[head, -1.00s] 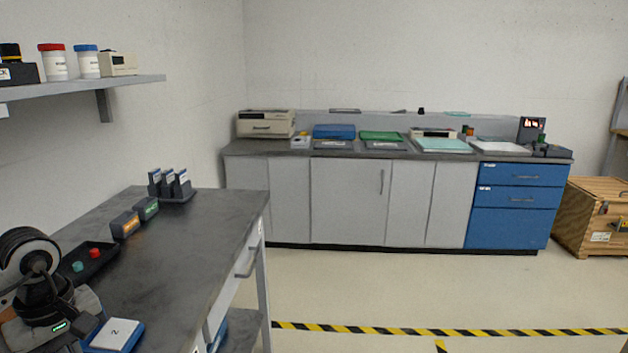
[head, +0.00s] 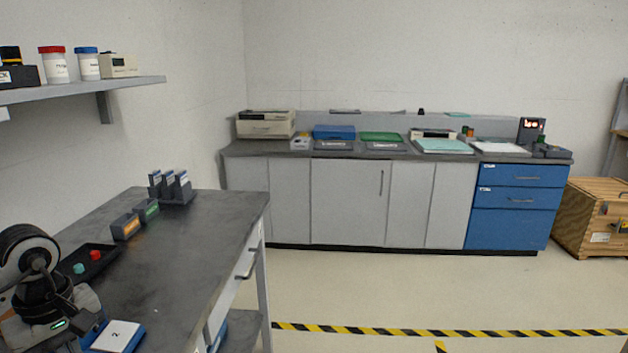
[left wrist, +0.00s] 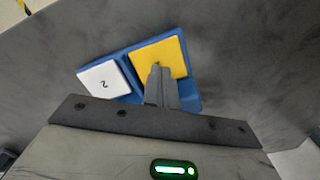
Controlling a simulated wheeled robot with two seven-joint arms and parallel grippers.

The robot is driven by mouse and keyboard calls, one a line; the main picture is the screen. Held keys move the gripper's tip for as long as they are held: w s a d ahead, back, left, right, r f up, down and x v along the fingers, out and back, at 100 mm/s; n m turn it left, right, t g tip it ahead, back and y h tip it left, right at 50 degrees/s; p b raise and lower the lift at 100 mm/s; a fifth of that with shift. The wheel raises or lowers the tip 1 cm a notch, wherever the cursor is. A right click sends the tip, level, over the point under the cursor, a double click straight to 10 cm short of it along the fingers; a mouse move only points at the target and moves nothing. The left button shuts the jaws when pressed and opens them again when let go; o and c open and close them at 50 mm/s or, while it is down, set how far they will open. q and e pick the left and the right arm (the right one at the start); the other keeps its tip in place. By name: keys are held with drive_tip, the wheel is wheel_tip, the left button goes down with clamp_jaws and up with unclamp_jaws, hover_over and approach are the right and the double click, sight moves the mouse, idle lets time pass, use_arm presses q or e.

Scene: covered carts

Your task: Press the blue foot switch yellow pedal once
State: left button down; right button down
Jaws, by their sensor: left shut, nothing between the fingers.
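The blue foot switch (left wrist: 127,58) lies on the dark bench top in the left wrist view. It carries a yellow pedal (left wrist: 165,55) and, beside it, a white plate (left wrist: 104,78) marked 2. My left gripper (left wrist: 156,70) is shut and empty, with its fingertips over the yellow pedal. I cannot tell whether they touch it. In the head view the foot switch (head: 134,336) shows at the bottom left, only its white-plate side visible. The yellow pedal is hidden there behind my left arm. My right gripper is in neither view.
The dark bench (head: 185,250) also holds a black tray (head: 100,258) with a red and a green button, two small boxes and a rack (head: 177,198). A shelf (head: 120,84) hangs above. The floor to the right is clear up to the far cabinets (head: 350,200).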

use_arm(q)
drive_tip(key=shift+r+p, duration=1.45)
drive_tip(key=shift+r, duration=0.9)
